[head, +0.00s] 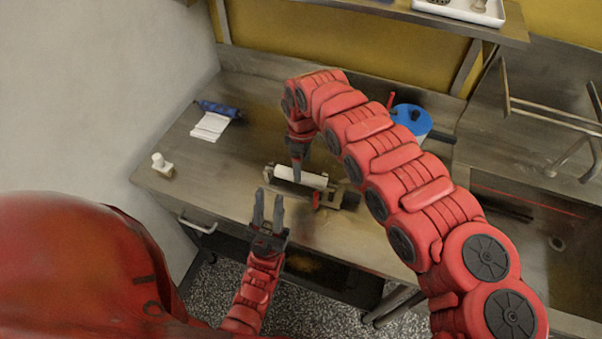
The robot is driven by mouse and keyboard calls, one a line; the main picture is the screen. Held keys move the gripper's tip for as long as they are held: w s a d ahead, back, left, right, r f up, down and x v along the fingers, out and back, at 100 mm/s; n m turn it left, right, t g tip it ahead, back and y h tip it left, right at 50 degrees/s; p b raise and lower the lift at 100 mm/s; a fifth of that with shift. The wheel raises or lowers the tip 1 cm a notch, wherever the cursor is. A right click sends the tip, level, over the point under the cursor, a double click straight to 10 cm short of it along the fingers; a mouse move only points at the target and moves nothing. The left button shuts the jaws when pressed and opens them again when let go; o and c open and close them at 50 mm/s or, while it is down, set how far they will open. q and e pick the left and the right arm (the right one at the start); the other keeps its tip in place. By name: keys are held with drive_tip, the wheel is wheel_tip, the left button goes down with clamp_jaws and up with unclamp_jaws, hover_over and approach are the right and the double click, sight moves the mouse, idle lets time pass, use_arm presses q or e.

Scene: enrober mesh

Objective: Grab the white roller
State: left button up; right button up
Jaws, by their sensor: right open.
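The white roller (313,180) lies roughly level in a small dark metal stand (328,200) on the steel worktop. My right gripper (297,174) points down from above at the roller's left part and covers some of it. It is open; I cannot tell whether its fingers touch the roller or straddle it. My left gripper (269,208) is lower in the head view, near the front edge of the worktop. Its two fingers point up in the picture, apart and empty, to the left of the stand.
A blue roll (219,109) and a white sheet (210,127) lie at the back left. A small white object (161,165) stands at the left edge. A blue-topped container (411,121) stands behind my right arm. A shelf (440,22) overhangs the back. The left worktop is mostly clear.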

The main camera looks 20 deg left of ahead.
drive_tip(key=f, duration=0.1)
drive_tip(key=f+p, duration=0.1)
drive_tip(key=f, duration=0.1)
drive_tip(key=shift+s+a+f, duration=0.15)
drive_tip(key=shift+s+f, duration=0.05)
drive_tip(key=shift+s, duration=0.1)
drive_tip(key=shift+w+f, duration=0.1)
drive_tip(key=shift+f, duration=0.35)
clamp_jaws()
